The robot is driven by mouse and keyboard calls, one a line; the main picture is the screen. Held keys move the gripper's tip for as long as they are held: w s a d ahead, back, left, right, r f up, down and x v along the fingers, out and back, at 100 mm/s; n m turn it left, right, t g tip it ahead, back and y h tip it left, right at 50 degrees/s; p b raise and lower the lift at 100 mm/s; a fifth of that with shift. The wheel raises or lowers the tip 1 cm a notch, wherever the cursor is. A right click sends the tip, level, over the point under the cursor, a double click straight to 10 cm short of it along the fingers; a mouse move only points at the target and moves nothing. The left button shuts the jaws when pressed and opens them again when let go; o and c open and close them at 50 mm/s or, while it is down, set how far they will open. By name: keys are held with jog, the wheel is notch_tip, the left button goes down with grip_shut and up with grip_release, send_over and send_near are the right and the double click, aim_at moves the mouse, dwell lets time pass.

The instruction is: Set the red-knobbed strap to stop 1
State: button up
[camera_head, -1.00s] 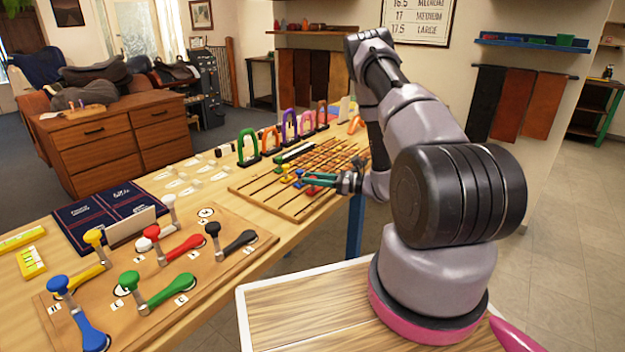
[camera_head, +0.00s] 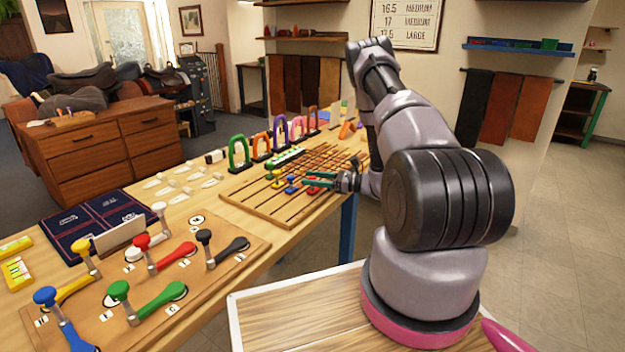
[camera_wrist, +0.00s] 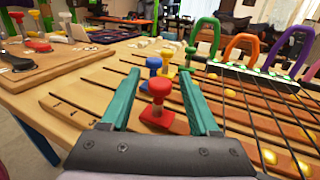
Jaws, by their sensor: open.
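The red knob (camera_wrist: 160,98) stands upright on its strap, over a slot of the wooden slotted board (camera_wrist: 95,95), in the wrist view. My gripper (camera_wrist: 163,95) is open, with its teal fingers on either side of the red knob and gaps showing on both sides. In the head view, my gripper (camera_head: 318,180) is over the near part of the board (camera_head: 240,205), and the red knob (camera_head: 311,190) is partly hidden by it. Small marks at the board's end are too blurred to read, so I cannot tell which is stop 1.
A blue knob (camera_wrist: 153,66) and a yellow knob (camera_wrist: 168,55) stand just beyond the red one. Coloured arches, including a green one (camera_head: 239,152), line the board's far side. A panel with several coloured levers (camera_head: 255,235) lies at the front left.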

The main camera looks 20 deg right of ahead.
jog(key=v, duration=1)
jog(key=shift+s+d, duration=0.25)
jog(key=s+a+r+n+g+h, duration=0.1)
jog(key=s+a+r+n+g, duration=0.25)
jog(key=r, duration=0.45)
jog(key=s+a+r+n+g+h, duration=0.1)
jog(key=s+a+r+n+g, duration=0.15)
jog(key=a+r+n, duration=0.4)
jog(key=s+a+r+n+g+h, duration=0.2)
jog(key=a+r+g, duration=0.1)
jog(key=r, duration=0.6)
jog(key=s+a+r+n+t+h, duration=0.2)
jog(key=s+r+n+t+h, duration=0.5)
jog(key=s+r, duration=0.8)
jog(key=shift+s+n+h, duration=0.5)
jog(key=shift+s+h, duration=0.45)
jog(key=shift+h, duration=0.25)
jog(key=shift+r, duration=0.1)
